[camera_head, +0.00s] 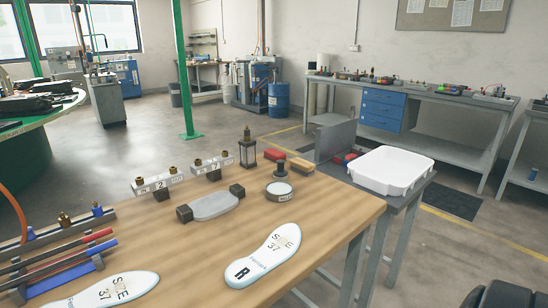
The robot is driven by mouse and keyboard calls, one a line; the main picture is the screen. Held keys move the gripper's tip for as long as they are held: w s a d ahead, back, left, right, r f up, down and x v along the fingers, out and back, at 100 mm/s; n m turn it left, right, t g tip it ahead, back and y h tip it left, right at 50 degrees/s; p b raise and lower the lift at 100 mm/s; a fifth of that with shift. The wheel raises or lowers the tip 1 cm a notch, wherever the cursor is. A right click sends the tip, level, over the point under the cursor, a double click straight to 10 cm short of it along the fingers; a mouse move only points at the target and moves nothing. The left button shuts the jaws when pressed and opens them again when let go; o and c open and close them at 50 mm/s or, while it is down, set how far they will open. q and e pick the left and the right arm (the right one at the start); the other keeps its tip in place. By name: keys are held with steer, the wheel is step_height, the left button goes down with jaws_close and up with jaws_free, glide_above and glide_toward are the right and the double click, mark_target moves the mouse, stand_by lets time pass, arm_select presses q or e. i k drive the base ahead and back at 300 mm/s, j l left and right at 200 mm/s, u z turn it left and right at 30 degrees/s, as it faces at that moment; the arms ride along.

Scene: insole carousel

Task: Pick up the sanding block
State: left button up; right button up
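Neither of my grippers can be made out. A dark rounded shape at the bottom right corner looks like part of my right arm, with no fingers showing.
A grey oval plate (214,205) sits between dark clamps. A white insole (264,256) lies in front. A white tray (391,170) stands on a side table at right.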

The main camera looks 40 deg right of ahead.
mark_target(273, 155)
steer(key=z, duration=1.4)
